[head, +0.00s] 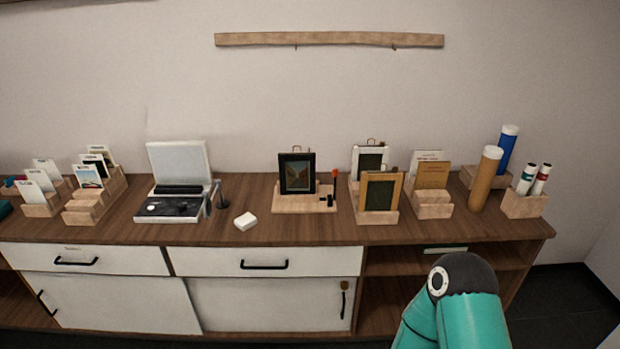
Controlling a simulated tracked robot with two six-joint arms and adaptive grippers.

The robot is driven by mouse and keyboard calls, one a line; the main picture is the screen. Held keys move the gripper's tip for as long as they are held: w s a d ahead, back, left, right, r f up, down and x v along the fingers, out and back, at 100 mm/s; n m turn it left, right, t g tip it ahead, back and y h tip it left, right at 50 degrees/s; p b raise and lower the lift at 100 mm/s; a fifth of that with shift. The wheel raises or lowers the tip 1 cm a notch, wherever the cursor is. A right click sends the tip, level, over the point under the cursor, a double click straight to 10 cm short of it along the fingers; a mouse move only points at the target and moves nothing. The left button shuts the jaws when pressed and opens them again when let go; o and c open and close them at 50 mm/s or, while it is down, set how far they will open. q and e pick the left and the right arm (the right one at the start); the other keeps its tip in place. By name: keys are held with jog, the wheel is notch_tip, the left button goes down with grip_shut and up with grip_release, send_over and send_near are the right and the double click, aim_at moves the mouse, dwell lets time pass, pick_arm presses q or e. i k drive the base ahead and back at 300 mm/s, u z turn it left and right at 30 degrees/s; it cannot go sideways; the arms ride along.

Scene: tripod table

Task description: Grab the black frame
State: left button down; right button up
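The black frame (297,173) stands upright in a light wooden holder (290,203) near the middle of the sideboard top. It holds a dark picture with a brownish centre. A small red-topped item and a black item sit at the right side of the same holder. Part of my teal arm shows at the lower right, in front of the sideboard and well away from the frame. Neither of my grippers is in view.
A wooden frame (380,191) and a white frame (369,158) stand just right. A white device (178,176) and a white block (245,221) are left. Tubes (486,178) stand at the right end. The sideboard top (270,236) is clear in front of the black frame.

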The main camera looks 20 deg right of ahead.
aim_at(296, 169)
jog(key=u, duration=0.05)
jog(key=i, duration=1)
jog(key=z, duration=0.05)
